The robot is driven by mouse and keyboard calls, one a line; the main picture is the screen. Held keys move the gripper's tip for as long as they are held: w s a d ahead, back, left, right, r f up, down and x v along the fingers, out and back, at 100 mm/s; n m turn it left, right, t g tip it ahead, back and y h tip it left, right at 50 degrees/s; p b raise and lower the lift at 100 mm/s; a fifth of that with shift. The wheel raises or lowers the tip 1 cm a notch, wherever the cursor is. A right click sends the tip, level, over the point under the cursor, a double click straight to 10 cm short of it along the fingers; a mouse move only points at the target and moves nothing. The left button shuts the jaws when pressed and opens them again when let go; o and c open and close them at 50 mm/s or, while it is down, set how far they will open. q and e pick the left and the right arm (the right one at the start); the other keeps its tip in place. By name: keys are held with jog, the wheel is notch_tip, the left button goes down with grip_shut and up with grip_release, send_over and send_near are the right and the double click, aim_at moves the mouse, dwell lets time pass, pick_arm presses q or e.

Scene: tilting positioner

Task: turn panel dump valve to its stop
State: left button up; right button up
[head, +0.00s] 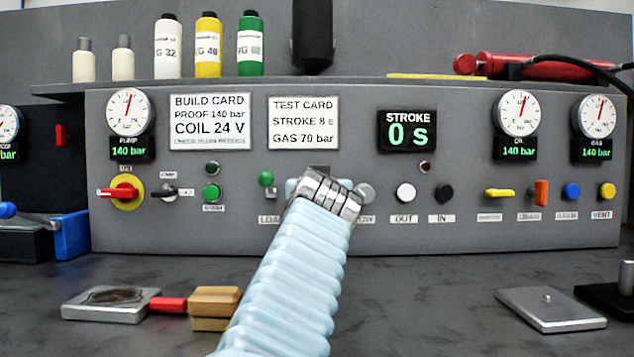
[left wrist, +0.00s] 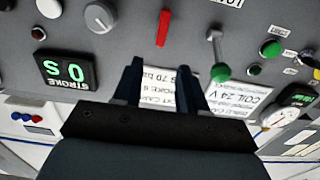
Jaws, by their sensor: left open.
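A red handle (left wrist: 163,27) stands on the panel between a green-tipped lever (left wrist: 217,62) and a grey round knob (left wrist: 99,17). Its label is not readable, so I cannot confirm that it is the dump valve. It lies roughly along the vertical in the left wrist view. My left gripper (left wrist: 158,72) is open and empty, with the handle past its fingertips, apart from them. In the head view my left gripper (head: 318,178) is in front of the panel's middle and hides the handle. My right gripper is not in view.
The grey panel (head: 450,235) also has an orange lever (head: 541,192), a yellow lever (head: 499,193), a red-yellow switch (head: 124,192) and a white button (head: 405,193) near my gripper. Wooden blocks (head: 214,303) and metal plates lie on the bench.

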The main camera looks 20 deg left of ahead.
pick_arm(q)
jog(key=p+x, duration=0.5)
jog(key=x, duration=0.6)
jog(key=shift+w+a, duration=0.15)
jog(key=shift+w+f, duration=0.1)
jog(key=shift+w, duration=0.3)
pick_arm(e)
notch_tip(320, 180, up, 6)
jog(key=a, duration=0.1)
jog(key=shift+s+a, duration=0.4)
pick_arm(q)
jog(key=shift+c, duration=0.3)
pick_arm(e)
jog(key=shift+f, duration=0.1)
pick_arm(q)
grip_shut()
